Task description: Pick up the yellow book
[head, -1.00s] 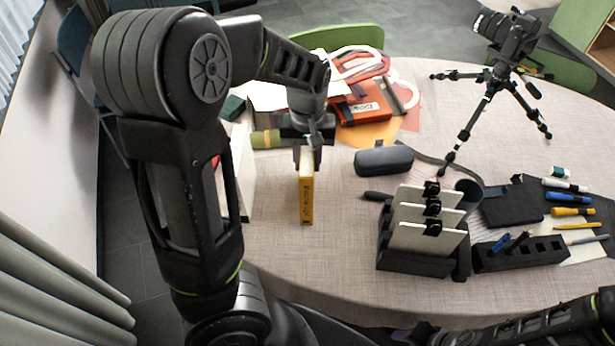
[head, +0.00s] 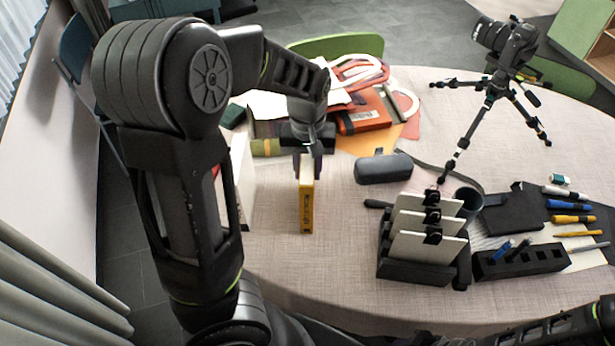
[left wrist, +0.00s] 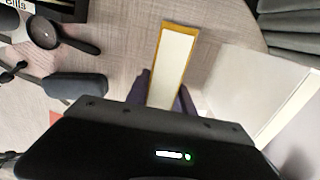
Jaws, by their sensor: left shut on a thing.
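The yellow book (head: 307,205) stands upright on the table (head: 275,245), its narrow spine facing me, left of the middle in the head view. My left gripper (head: 309,163) comes down over its far upper part, with a finger on each side, and is shut on it. In the left wrist view the book (left wrist: 172,62) shows its white page edge and yellow cover between the two fingers of the left gripper (left wrist: 162,95). I cannot tell whether the book's bottom touches the table. My right gripper is not in view; only part of my right arm shows at the lower right.
A white book or box (head: 243,180) stands left of the yellow book. A dark case (head: 384,167) and a black holder with white cards (head: 420,268) are to the right. Papers and a red book (head: 362,112) lie behind. A camera tripod (head: 490,105) stands at the back right.

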